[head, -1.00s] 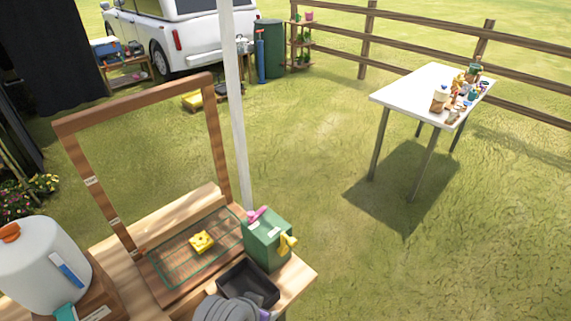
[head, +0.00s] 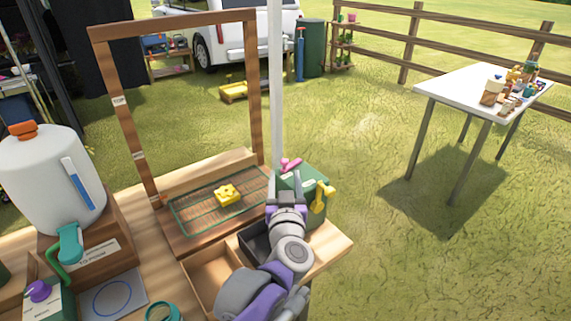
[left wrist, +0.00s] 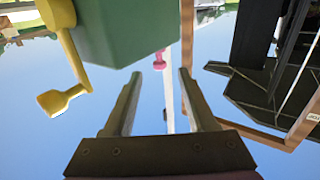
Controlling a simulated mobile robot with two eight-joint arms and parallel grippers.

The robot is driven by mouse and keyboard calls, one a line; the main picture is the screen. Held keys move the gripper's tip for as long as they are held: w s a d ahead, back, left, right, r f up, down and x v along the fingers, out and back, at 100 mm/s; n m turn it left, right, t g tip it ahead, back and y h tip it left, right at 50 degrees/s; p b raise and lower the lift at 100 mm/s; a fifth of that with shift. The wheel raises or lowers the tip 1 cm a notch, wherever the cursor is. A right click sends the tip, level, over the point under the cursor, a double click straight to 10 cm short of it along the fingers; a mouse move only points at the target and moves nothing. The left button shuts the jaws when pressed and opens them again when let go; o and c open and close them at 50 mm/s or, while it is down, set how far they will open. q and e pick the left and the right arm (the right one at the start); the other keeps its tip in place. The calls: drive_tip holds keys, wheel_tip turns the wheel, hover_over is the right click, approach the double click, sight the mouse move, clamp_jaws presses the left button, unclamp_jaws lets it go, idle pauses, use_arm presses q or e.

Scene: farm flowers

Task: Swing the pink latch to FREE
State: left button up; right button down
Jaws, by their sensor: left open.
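The pink latch (head: 291,163) sits on top of a green box (head: 316,208) at the right end of the wooden bench. A yellow crank (head: 326,193) is on the box's right side. My left gripper (head: 284,190) is in front of the box, close to the latch; its fingertips are partly hard to make out in the head view. In the left wrist view the gripper (left wrist: 159,75) is open and empty. The pink latch (left wrist: 160,60) shows between and beyond the fingertips, and I see no contact. The right gripper is out of view.
A black tray (head: 256,241) lies beside my left arm. A white pole (head: 276,90) rises behind the box. A white jug (head: 38,180) stands left.

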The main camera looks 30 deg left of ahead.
sight(284, 160)
use_arm(q)
drive_tip(key=b+x, duration=0.1)
drive_tip(key=x, duration=0.9)
drive_tip(key=shift+d+r, duration=0.1)
clamp_jaws()
